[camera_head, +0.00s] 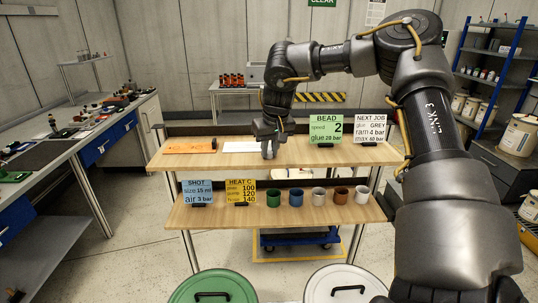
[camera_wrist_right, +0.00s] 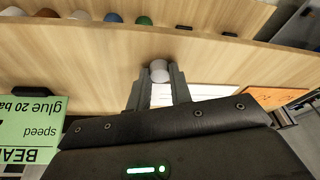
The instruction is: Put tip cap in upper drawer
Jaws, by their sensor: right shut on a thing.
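My right gripper (camera_head: 268,148) is low over the upper shelf, between the white sheet and the green BEAD sign. In the right wrist view its two fingers (camera_wrist_right: 158,84) are closed on a small pale grey-white round piece, which looks like the tip cap (camera_wrist_right: 159,70). The cap sits at the fingertips, close above the wood; I cannot tell whether it touches. My left gripper is not in view.
The upper shelf (camera_head: 310,155) also bears an orange plate (camera_head: 190,147), a white sheet (camera_head: 242,147) and a white NEXT JOB sign (camera_head: 371,129). The lower shelf (camera_head: 290,215) holds several cups and two signs. Green (camera_head: 213,284) and white (camera_head: 340,280) drum lids are in front.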

